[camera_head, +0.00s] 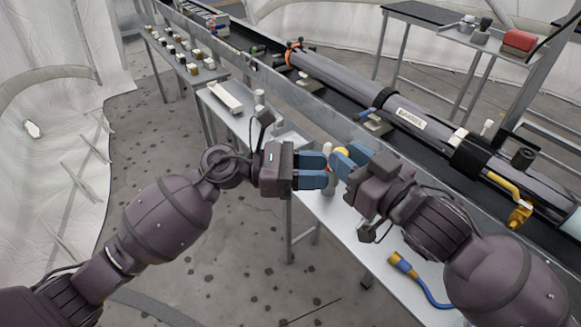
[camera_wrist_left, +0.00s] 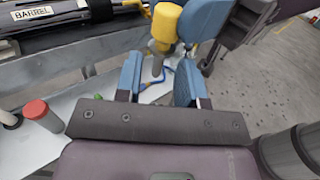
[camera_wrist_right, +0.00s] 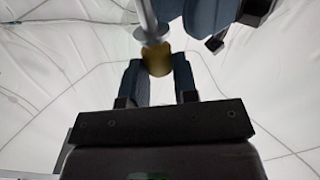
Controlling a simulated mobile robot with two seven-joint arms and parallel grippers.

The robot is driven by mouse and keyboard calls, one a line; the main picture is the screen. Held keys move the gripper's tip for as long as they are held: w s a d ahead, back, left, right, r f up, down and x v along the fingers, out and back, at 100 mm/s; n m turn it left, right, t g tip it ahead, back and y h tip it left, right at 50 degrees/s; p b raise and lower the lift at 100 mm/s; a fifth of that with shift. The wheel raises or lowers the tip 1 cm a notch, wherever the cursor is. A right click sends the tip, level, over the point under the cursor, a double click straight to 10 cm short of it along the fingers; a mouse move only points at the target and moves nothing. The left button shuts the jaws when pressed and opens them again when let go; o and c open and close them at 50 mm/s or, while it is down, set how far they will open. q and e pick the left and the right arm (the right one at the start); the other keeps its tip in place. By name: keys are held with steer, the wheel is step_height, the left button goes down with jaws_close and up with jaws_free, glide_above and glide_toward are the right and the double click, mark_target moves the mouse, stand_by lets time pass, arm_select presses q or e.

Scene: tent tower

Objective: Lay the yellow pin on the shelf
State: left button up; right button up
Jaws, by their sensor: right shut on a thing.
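The yellow pin has a yellow head and a grey shaft. In the left wrist view its head (camera_wrist_left: 166,22) is beside my right gripper's blue fingers, with the shaft pointing down. My right gripper (camera_wrist_right: 160,75) is shut on the yellow head (camera_wrist_right: 157,60). In the head view only a bit of yellow (camera_head: 341,152) shows between the two grippers. My left gripper (camera_head: 328,170) is open, and in its wrist view (camera_wrist_left: 158,75) the shaft appears between its parted fingers; I cannot tell if they touch. A pale metal shelf (camera_head: 350,235) runs below both grippers.
A blue cable with a yellow plug (camera_head: 402,262) lies on the shelf's near part. A red-capped container (camera_wrist_left: 36,110) stands there too. A long grey barrel (camera_head: 400,120) lies along the rail behind. A white tray (camera_head: 225,97) sits farther left.

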arm_select(q)
steer(key=shift+d, duration=1.3)
steer(key=c, duration=0.4)
steer(key=shift+c, duration=0.9)
arm_select(e)
steer(key=o, duration=1)
steer(key=shift+s+d, duration=0.1)
